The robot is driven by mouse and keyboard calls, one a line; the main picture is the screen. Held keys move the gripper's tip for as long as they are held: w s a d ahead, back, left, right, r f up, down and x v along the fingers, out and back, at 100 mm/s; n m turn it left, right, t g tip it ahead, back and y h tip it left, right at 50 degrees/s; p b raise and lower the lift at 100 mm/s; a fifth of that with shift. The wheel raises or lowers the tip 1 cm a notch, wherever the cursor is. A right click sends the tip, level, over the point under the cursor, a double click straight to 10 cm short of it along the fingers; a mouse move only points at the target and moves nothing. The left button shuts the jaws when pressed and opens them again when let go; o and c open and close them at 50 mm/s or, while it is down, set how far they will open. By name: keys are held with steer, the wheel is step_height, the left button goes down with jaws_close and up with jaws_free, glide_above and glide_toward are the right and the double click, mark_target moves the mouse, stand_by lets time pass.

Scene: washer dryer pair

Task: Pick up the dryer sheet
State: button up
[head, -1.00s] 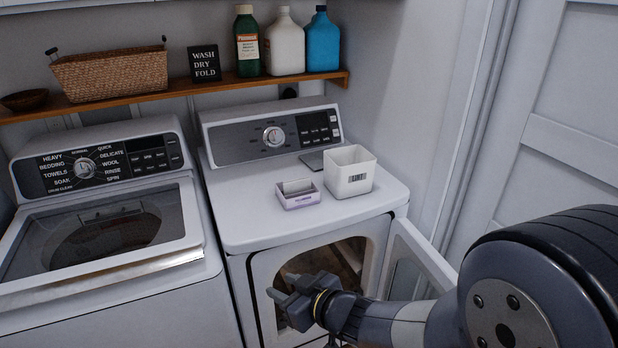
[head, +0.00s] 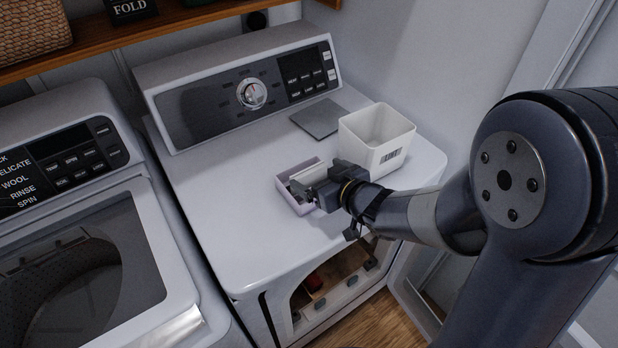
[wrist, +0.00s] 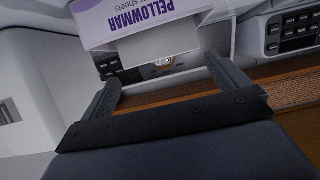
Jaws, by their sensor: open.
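The dryer sheet box (head: 287,191) is a small pale lilac carton on top of the dryer. In the wrist view the box (wrist: 140,18) shows purple lettering, "PELLOWMAR" and "sheets". A pale dryer sheet (wrist: 158,45) sticks out of the box towards my gripper (wrist: 164,72). The fingers are open, one on each side of the sheet, with gaps between.
A white bin (head: 378,140) with a barcode label stands close behind and right of my gripper. A flat grey square (head: 320,118) lies near the control panel. The dryer door (head: 415,275) hangs open below. The dryer top's left part is clear; the washer (head: 75,230) is left.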

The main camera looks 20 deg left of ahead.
mark_target(309, 171)
steer(key=shift+o, duration=0.3)
steer(key=shift+f+p+x, duration=0.2)
steer(key=shift+p+x, duration=0.2)
steer(key=shift+x, duration=2.2)
steer(key=shift+s, duration=0.1)
steer(key=c, duration=0.7)
